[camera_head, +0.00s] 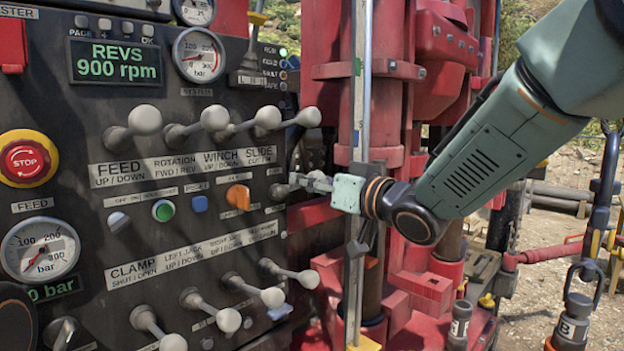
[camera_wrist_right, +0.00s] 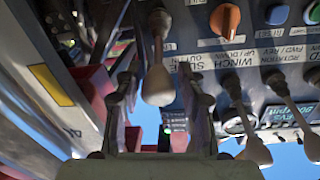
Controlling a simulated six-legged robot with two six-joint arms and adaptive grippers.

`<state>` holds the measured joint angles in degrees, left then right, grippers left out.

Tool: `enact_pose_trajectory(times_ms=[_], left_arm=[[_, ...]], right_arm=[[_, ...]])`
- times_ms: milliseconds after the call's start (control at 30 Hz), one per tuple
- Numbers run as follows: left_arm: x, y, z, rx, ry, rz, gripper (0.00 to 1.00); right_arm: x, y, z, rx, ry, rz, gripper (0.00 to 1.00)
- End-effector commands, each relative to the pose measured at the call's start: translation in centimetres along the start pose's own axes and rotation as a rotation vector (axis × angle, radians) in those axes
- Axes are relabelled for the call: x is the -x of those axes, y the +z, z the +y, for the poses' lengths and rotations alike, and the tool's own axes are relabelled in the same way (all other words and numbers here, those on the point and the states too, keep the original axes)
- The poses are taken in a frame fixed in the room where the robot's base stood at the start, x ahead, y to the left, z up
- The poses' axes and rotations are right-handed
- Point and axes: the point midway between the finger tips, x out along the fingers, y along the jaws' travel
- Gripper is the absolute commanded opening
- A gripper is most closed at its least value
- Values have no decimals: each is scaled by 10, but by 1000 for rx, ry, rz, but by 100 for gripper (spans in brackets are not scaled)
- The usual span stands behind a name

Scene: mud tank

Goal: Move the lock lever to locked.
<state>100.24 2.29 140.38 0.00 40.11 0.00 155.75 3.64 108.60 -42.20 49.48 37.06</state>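A short pale lever (camera_head: 281,190) sticks out of the dark control panel, right of the orange switch; its label is too small to read, so I cannot confirm that it is the lock lever. In the wrist view this lever's rounded knob (camera_wrist_right: 157,85) hangs between my right gripper's fingers (camera_wrist_right: 157,105), with a gap on each side. In the head view my right gripper (camera_head: 308,182) reaches in from the right at the lever, its fingers pointing left. It is open and partly hides the lever's end. My left gripper is not in view.
Several grey-knobbed levers stand close above, including the slide lever (camera_head: 296,121), and more below (camera_head: 295,276). The orange switch (camera_head: 238,197) is just left. A red stop button (camera_head: 27,161) is at the far left. A red mast (camera_head: 385,90) stands behind the gripper.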

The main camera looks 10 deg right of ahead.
Motion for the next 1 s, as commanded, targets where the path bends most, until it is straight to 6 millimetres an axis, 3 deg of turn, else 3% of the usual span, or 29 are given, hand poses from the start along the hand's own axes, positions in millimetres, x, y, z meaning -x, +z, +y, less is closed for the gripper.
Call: enact_pose_trajectory(times_ms=[267,700,1000], left_arm=[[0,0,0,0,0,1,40],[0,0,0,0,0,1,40],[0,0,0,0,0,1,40]], right_arm=[[-3,0,0,0,0,1,38],[-3,0,0,1,-1,0,1],[-3,0,0,1,0,-1,0]])
